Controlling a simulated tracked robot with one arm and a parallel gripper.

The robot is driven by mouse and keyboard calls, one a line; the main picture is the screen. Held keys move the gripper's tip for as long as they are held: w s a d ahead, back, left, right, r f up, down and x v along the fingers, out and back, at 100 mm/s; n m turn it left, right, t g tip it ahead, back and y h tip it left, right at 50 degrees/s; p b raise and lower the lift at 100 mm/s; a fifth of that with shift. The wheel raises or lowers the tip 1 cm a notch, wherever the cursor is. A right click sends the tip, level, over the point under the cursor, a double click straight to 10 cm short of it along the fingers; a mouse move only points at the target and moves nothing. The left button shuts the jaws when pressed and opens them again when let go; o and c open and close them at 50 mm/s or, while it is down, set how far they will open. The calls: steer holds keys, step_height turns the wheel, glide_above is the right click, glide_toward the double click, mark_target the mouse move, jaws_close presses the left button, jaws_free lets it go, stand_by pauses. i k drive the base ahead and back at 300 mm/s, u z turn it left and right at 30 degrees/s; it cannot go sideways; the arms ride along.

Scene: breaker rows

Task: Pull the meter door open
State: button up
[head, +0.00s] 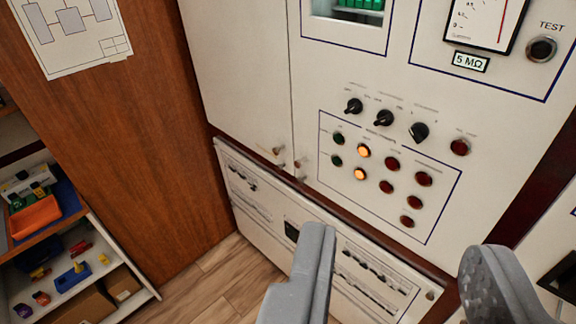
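A pale cabinet front fills the upper right of the head view. Its right panel (318,75) carries a dial meter (482,22) labelled 5 MΩ, and a vertical seam parts it from a blank left panel (235,70). I cannot tell for sure which panel is the meter door. Both look shut. Small metal knobs (299,164) sit near the seam at the lower edge. My gripper (400,245) is open, its grey fingers wide apart and empty. It is in front of the lower right part of the cabinet, right of the knobs, with no contact visible.
Three black rotary knobs (385,118) and several red and amber lamps (363,151) are on the right panel. A lower white panel (262,203) lies beneath. A brown wooden side (135,130) and shelves with coloured parts (70,270) are at left. Wood floor (215,280) is clear.

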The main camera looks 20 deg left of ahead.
mark_target(467, 71)
steer(key=u, duration=0.55)
steer(key=i, duration=1.25)
steer(key=u, duration=0.65)
